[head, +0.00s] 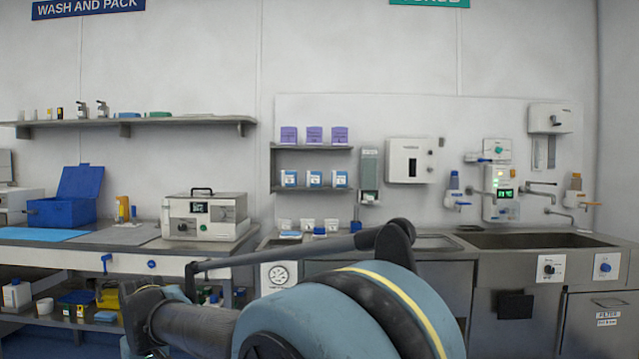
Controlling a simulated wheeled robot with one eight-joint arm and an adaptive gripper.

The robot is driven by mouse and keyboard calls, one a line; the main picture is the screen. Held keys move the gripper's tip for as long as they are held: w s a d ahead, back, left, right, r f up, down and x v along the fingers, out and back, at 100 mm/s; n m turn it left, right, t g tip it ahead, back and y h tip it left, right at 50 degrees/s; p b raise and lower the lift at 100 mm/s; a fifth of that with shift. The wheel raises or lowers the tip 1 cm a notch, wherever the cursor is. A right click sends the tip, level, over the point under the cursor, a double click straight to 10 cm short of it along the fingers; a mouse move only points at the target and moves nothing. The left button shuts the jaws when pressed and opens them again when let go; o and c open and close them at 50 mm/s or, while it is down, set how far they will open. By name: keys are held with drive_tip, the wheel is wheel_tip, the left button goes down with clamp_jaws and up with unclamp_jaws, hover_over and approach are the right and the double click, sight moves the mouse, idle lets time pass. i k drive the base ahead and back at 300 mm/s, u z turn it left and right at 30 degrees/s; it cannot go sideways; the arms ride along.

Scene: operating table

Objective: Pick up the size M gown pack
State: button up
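I cannot make out a size M gown pack in the head view; no label naming a gown or a size M is legible. My own arm (330,315) fills the lower middle of the picture, with a large blue-grey joint and dark links. I cannot pick out my gripper's fingertips in this view. The arm hides part of the counter front and the floor behind it.
Purple boxes (313,135) and blue-white boxes (314,179) stand on small wall shelves. A steel sink (535,240) is at right. A steel machine (205,217) and an open blue case (72,200) stand on the left bench. A wall shelf (130,122) hangs above.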

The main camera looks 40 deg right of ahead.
sight(288, 178)
drive_tip(key=z, duration=0.55)
drive_tip(key=i, duration=0.8)
drive_tip(key=z, duration=0.8)
drive_tip(key=i, duration=0.35)
drive_tip(key=z, duration=0.15)
